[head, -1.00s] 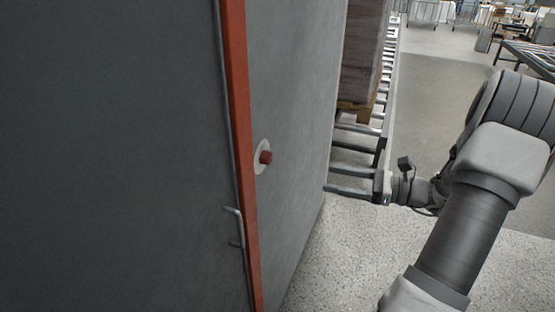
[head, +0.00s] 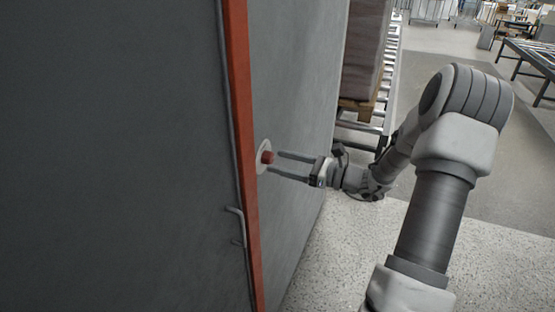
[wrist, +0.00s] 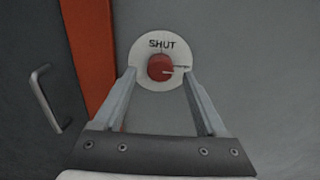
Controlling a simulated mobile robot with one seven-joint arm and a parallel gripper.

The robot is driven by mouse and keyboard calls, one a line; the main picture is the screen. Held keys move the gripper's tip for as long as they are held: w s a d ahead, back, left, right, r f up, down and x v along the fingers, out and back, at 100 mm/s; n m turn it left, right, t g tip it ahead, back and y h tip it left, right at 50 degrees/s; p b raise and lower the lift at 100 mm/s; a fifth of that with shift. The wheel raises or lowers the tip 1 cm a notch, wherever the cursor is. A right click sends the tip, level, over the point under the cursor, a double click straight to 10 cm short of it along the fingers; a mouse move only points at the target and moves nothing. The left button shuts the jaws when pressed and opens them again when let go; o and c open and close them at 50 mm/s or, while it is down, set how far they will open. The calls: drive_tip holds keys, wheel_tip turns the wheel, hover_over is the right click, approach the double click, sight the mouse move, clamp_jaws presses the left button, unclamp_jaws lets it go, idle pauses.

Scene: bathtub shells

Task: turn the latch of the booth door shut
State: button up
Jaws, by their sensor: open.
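The latch is a red round knob (head: 267,157) on a white disc (head: 261,165), mounted on the grey wall panel right of the orange-red door frame strip. The grey booth door (head: 120,150) stands at the left, flush against the frame as far as I can see.
A bar handle (head: 238,226) sticks out from the door, left of the orange-red strip (head: 243,130). A roller conveyor with a wrapped load (head: 364,50) on a pallet stands behind. Speckled floor at the right is open.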

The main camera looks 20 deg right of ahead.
drive_tip(key=shift+x, duration=0.9)
drive_tip(key=shift+c, duration=0.3)
clamp_jaws()
